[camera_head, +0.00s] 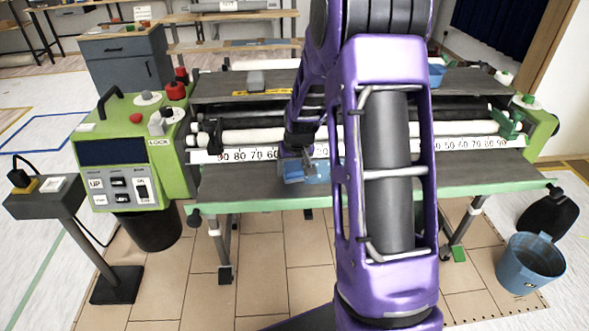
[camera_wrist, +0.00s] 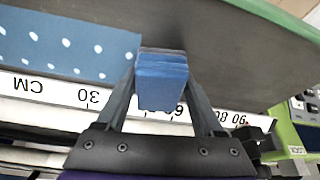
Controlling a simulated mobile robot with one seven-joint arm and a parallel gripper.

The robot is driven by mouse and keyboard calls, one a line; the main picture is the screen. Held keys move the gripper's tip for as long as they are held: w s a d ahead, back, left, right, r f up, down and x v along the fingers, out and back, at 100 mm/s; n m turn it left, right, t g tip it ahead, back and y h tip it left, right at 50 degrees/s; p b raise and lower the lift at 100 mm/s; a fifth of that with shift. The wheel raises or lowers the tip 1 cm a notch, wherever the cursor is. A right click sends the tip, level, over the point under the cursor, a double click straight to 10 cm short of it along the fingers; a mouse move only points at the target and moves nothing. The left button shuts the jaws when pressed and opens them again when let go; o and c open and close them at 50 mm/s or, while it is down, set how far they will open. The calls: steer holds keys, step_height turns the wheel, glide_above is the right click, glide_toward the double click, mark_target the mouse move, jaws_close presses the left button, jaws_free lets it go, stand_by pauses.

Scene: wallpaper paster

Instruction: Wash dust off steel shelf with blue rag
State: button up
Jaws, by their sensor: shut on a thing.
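My gripper (camera_wrist: 163,82) is shut on a folded, plain blue rag (camera_wrist: 163,70), which sticks out between the two fingers in the wrist view. In the head view my gripper (camera_head: 297,157) is low over the front of the machine, and the rag (camera_head: 292,173) shows at the grey steel shelf (camera_head: 235,186). The rag seems to be at or just above the shelf (camera_wrist: 235,60); I cannot tell if it touches. Dust is not clearly visible. My arm hides the middle of the shelf in the head view.
A blue sheet with white dots (camera_wrist: 60,40) lies on the shelf beside the rag. A white centimetre scale (camera_wrist: 45,88) runs along the shelf's back. A green control unit (camera_head: 135,150) stands left. A blue bucket (camera_head: 530,264) is on the floor at right. The left shelf is clear.

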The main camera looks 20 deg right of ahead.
step_height(320, 180, up, 8)
steer(key=p, duration=0.4)
steer(key=shift+d+r, duration=0.15)
steer(key=o, duration=1)
steer(key=c, duration=0.9)
steer(key=shift+o, duration=0.2)
